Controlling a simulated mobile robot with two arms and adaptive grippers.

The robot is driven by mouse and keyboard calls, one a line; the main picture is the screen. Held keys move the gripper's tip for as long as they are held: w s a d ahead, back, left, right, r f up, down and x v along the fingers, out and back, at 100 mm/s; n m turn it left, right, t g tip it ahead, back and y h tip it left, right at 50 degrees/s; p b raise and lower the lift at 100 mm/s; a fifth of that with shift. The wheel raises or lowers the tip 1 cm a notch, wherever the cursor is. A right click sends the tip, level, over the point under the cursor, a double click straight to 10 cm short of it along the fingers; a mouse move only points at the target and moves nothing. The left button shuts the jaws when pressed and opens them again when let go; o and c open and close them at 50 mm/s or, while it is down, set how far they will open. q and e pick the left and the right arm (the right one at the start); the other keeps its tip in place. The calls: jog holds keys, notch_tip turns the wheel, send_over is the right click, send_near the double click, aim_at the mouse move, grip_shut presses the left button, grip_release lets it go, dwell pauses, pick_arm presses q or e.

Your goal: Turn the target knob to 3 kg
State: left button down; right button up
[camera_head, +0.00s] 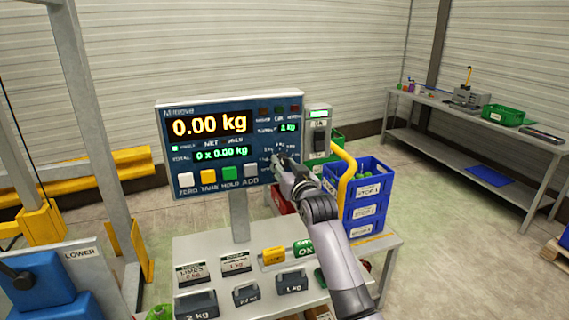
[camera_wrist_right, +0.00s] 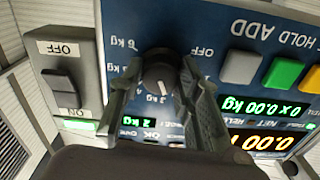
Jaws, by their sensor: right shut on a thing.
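The target knob (camera_wrist_right: 158,78) is a dark round knob on the blue scale panel (camera_head: 180,155). In the right wrist view it sits between the two fingers of my right gripper (camera_wrist_right: 160,72), which is shut on it. A pale pointer mark shows on the knob, near the 3 kg label, but its exact setting is hard to tell. The small green target readout (camera_wrist_right: 135,122) looks like 2 kg. In the head view my right gripper (camera_head: 283,163) reaches the panel's right side and hides the knob. My left gripper is not in view.
A switch box (camera_head: 318,130) stands just right of the panel; it also shows in the wrist view (camera_wrist_right: 65,80). Blue crates (camera_head: 365,205) and a yellow rail are behind my right arm. Weights (camera_head: 292,282) and label cards lie on the table below.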

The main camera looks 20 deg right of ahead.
jog(key=shift+r+m+p, duration=0.1)
jog(key=shift+m+p, duration=0.6)
jog(key=shift+m, duration=1.6)
jog(key=o, duration=1.1)
jog(key=shift+w, duration=0.1)
jog(key=shift+o, duration=0.2)
jog(key=s, duration=1.2)
jog(key=shift+d, duration=0.2)
